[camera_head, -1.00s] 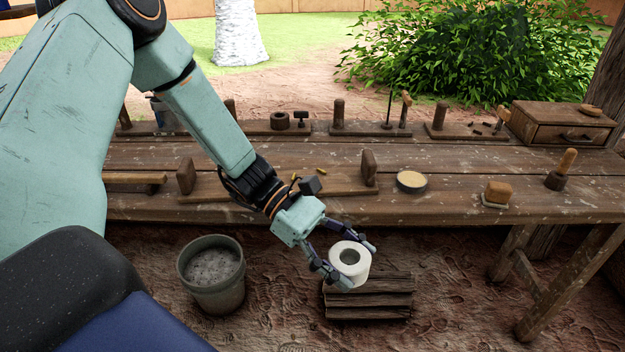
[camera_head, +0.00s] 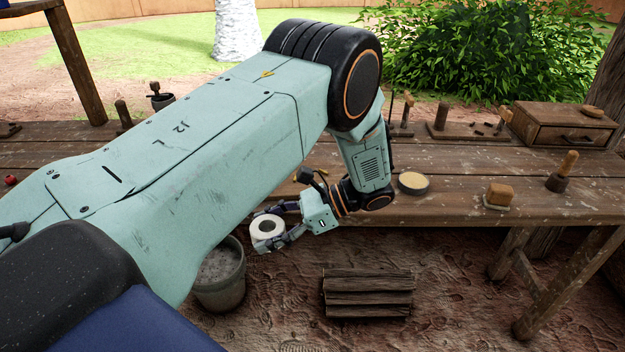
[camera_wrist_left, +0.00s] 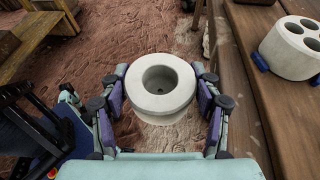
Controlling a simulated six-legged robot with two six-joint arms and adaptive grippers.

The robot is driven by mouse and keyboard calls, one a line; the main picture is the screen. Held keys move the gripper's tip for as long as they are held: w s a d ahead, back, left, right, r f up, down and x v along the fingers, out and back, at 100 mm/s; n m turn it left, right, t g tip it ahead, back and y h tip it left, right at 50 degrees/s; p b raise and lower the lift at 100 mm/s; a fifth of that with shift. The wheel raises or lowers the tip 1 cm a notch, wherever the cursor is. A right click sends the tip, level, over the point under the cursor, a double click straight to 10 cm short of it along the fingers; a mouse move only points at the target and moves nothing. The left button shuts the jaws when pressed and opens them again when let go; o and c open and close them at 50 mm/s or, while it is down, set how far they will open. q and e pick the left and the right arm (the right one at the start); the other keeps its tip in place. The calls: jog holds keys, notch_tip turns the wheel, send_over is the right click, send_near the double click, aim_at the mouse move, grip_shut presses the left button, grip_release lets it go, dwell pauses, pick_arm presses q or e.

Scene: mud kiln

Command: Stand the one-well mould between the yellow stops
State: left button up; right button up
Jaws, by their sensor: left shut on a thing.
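The one-well mould is a white, round block with one deep hole; it shows in the head view (camera_head: 267,228) and the left wrist view (camera_wrist_left: 160,88). My left gripper (camera_head: 272,229) is shut on it, fingers on opposite sides. It holds the mould off the ground in front of the bench's front edge, near the grey bucket, with the hole facing roughly up toward the wrist camera. The yellow stops cannot be made out now; my left arm covers much of the bench. My right gripper is not in view.
A pale mould with several wells (camera_wrist_left: 291,48) sits on the bench between blue pieces. A grey bucket (camera_head: 222,285) and stacked wood (camera_head: 368,293) stand on the ground. A round tan-topped dish (camera_head: 413,184), brush (camera_head: 498,195) and wooden box (camera_head: 563,125) are on the bench.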

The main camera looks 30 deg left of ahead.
pick_arm(q)
jog(key=w+a+r+m+t+y, duration=0.1)
jog(key=w+r+m+t, duration=0.1)
jog(key=w+t, duration=0.1)
jog(key=w+a+r+m+t+y, duration=0.1)
jog(key=w+r+m+t, duration=0.1)
jog(key=w+m+t, duration=0.1)
jog(key=w+a+r+m+t+y, duration=0.1)
jog(key=w+a+r+m+t, duration=0.1)
jog(key=w, duration=0.3)
jog(key=shift+w+r+m+t, duration=0.1)
jog(key=shift+r+m+t, duration=0.3)
jog(key=shift+r+m, duration=0.15)
jog(key=w+d+r+m+t, duration=0.2)
jog(key=w+r+m+t, duration=0.25)
jog(key=w, duration=0.25)
jog(key=shift+n, duration=0.3)
jog(key=f, duration=0.4)
jog(key=shift+w+d+f+b, duration=0.1)
jog(key=shift+w+f+b, duration=0.1)
jog(key=shift+f+b, duration=0.15)
jog(key=shift+f, duration=0.55)
notch_tip(320, 180, down, 3)
jog(key=shift+s+b, duration=0.1)
jog(key=shift+b, duration=0.3)
jog(key=shift+f, duration=0.25)
jog(key=shift+f, duration=0.1)
